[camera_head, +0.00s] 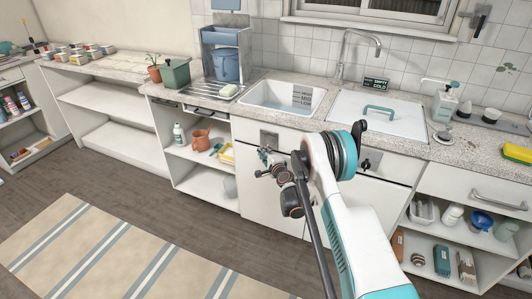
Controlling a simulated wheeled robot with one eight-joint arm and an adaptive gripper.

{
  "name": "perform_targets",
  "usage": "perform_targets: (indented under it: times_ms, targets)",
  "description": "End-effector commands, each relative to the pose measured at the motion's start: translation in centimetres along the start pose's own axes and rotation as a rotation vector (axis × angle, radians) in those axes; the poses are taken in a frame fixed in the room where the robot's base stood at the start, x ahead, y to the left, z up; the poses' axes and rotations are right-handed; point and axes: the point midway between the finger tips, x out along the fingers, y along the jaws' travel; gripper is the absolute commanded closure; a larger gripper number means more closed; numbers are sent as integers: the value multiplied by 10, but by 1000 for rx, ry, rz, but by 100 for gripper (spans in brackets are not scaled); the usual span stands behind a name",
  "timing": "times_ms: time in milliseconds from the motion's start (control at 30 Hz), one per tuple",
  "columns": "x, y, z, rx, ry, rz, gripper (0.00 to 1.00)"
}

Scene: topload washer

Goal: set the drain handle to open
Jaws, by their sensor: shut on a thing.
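The tub (282,97) in the counter is open and shows level marks on its inner wall. On the cabinet front below it is a grey metal plate (268,138), in the place where the drain handle sits. My gripper (266,163) is at the lower edge of this plate, shut on the drain handle. The handle itself is mostly hidden by the gripper, so its exact angle cannot be told. My white and teal arm reaches in from the lower right.
A second dark knob (367,164) is on the front to the right. A white lid with a teal handle (379,110) closes the right basin. Open shelves (205,178) stand left of the gripper. A striped rug (110,250) lies on the floor.

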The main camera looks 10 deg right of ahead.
Motion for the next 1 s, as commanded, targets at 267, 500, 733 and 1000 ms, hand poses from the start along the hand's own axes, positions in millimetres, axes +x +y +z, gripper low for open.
perform_targets:
  times_ms: [267,500,733,1000]
  targets:
    - [-20,6,20,2,-2,1,100]
    - [-20,7,20,1,-3,3,71]
    - [-20,6,19,1,-2,1,67]
    - [-33,6,19,0,-1,1,67]
